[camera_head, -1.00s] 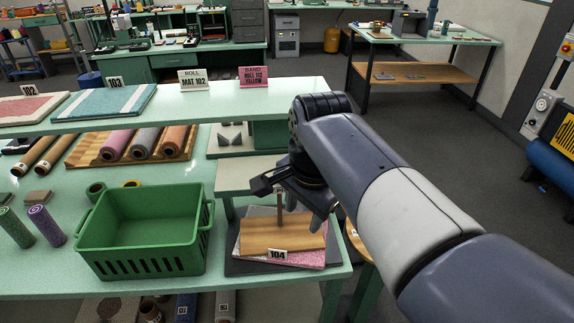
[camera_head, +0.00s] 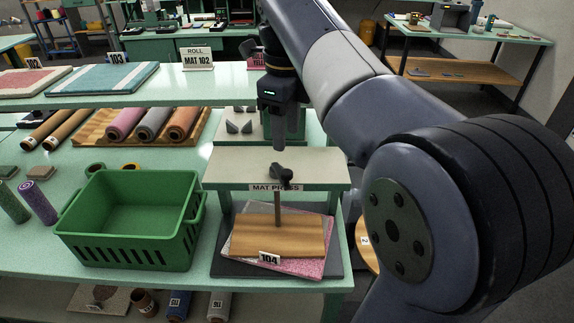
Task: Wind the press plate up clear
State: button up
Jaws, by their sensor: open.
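The mat press has a pale top (camera_head: 240,168) labelled MAT PRESS. A dark knob handle (camera_head: 281,174) stands on that top, and a thin screw runs down below it. The wooden press plate (camera_head: 275,237) rests on or close over a pink mat (camera_head: 312,267) with a 104 tag; I cannot tell if a gap is between them. My gripper (camera_head: 287,147) points down above and slightly behind the knob in the picture, apart from it. Its jaws are open and empty, though the fingers overlap in this view.
A green crate (camera_head: 130,258) stands left of the press. Rolls (camera_head: 152,124) lie on a wooden tray behind it. The raised shelf (camera_head: 225,88) carries mats and a MAT 102 sign (camera_head: 197,58). Grey wedge-shaped pieces (camera_head: 239,127) sit behind the press.

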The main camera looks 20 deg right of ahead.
aim_at(287, 172)
notch_tip(287, 172, down, 9)
dwell(0.3)
jog(key=shift+c, duration=0.3)
grip_shut()
dwell(0.3)
